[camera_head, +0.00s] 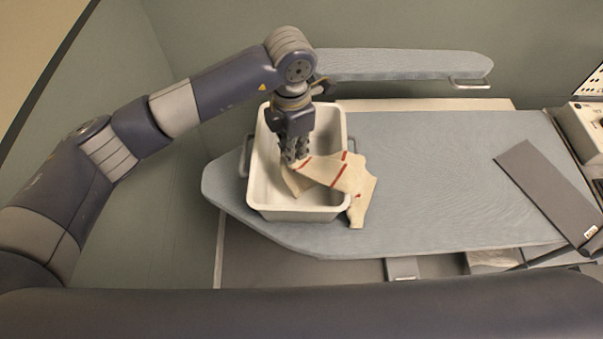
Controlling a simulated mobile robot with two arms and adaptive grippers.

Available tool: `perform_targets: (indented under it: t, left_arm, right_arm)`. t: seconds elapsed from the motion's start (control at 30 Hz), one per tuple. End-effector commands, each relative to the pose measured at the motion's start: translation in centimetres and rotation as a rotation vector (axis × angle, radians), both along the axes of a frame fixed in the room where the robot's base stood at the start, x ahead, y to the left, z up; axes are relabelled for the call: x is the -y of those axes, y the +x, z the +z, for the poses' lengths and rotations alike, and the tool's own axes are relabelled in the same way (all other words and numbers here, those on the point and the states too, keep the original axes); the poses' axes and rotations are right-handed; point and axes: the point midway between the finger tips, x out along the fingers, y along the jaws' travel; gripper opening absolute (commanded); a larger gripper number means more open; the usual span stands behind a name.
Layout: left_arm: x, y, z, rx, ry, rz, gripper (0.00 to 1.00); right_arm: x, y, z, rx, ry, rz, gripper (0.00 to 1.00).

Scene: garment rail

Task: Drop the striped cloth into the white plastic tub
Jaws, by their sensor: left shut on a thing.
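The white plastic tub (257,180) stands on the left end of the ironing board. The striped cloth (345,175) is cream with red stripes. My left gripper (294,163) points down over the tub and is shut on the cloth's left part. The cloth stretches from the gripper across the tub's right side, and its right end hangs outside over the board. My left arm and gripper hide part of the tub's far inside. My right gripper is not in view.
The grey-blue ironing board (440,180) has wide bare room right of the tub. A narrow sleeve board (400,64) is behind it. A dark flat panel (545,190) lies at the right, near a pale machine (583,130). A wall is close on the left.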

Motion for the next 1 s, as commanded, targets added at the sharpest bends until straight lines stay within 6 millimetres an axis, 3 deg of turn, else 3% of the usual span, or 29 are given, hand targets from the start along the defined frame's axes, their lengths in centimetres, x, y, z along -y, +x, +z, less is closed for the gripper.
perform_targets:
  t: [0.1, 0.37, 0.4, 0.47, 0.73, 0.83, 1.0]
  left_arm:
    - [0.0, 0.0, -0.9, -0.001, 0.0, 0.0, 0.0]
    - [0.0, 0.0, -1.0, 0.0, 0.0, 0.0, 0.0]
    - [0.0, 0.0, -1.0, 0.0, 0.0, 0.0, 0.17]
    - [0.0, 0.0, -1.0, 0.0, 0.0, 0.0, 0.31]
    - [0.0, 0.0, -1.0, 0.0, 0.0, 0.0, 0.34]
    - [0.0, 0.0, -1.0, 0.0, 0.0, 0.0, 0.56]
    - [0.0, 0.0, -1.0, 0.0, 0.0, 0.0, 0.59]
  right_arm:
    - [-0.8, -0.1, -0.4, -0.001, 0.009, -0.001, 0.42]
    - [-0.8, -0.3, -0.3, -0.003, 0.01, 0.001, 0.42]
    - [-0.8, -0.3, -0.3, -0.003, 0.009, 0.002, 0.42]
    - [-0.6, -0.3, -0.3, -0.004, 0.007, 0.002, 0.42]
    - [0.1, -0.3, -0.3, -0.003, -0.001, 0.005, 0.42]
    - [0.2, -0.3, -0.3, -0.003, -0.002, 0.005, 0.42]
    - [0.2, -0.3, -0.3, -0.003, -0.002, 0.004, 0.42]
